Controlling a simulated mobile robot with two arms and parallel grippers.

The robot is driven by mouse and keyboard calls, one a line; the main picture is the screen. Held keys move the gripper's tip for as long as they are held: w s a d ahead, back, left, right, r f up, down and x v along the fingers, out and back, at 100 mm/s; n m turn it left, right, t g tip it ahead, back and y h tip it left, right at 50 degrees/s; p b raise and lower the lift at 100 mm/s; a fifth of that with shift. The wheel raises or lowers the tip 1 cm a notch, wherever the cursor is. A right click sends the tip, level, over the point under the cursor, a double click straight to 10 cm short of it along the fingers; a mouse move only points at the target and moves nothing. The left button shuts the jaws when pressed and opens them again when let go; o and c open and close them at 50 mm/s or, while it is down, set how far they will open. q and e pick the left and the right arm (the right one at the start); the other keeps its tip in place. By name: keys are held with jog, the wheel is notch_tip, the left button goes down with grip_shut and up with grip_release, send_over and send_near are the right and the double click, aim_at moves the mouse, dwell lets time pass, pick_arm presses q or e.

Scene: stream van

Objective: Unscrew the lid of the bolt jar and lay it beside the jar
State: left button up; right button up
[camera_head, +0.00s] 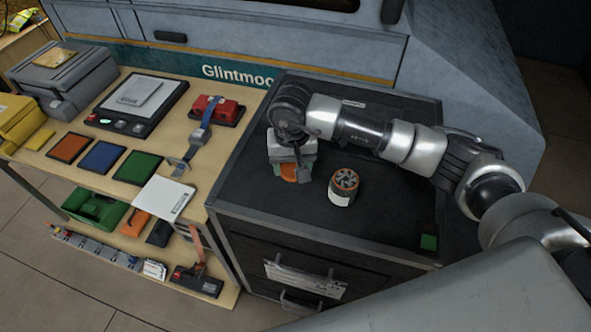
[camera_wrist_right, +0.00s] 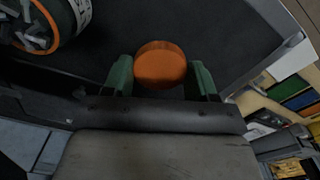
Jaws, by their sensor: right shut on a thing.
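The bolt jar (camera_head: 342,194) stands upright and open on the dark cabinet top (camera_head: 386,220), with bolts showing inside an orange rim. It also shows at the upper left of the right wrist view (camera_wrist_right: 58,22). The orange lid (camera_wrist_right: 160,64) is off the jar, between the green fingers of my right gripper (camera_wrist_right: 160,78). In the head view the lid (camera_head: 289,174) is partly hidden by my right gripper (camera_head: 292,172), left of the jar and apart from it. My right gripper is shut on the lid, low over the cabinet top; I cannot tell whether the lid touches it. My left gripper is out of view.
A wooden bench (camera_head: 66,177) on the left holds colored trays, a scale (camera_head: 138,104) and a red device (camera_head: 217,109). The top around the jar is otherwise clear. A grey van wall rises behind.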

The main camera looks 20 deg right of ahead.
aim_at(293, 184)
jog(key=shift+f, duration=0.75)
notch_tip(293, 184, down, 3)
jog(key=shift+w+f+p, duration=0.1)
jog(key=shift+w+p, duration=0.05)
jog(key=shift+p, duration=0.4)
jog(key=shift+f, duration=0.25)
jog(key=o, duration=1)
jog(key=shift+r, duration=0.1)
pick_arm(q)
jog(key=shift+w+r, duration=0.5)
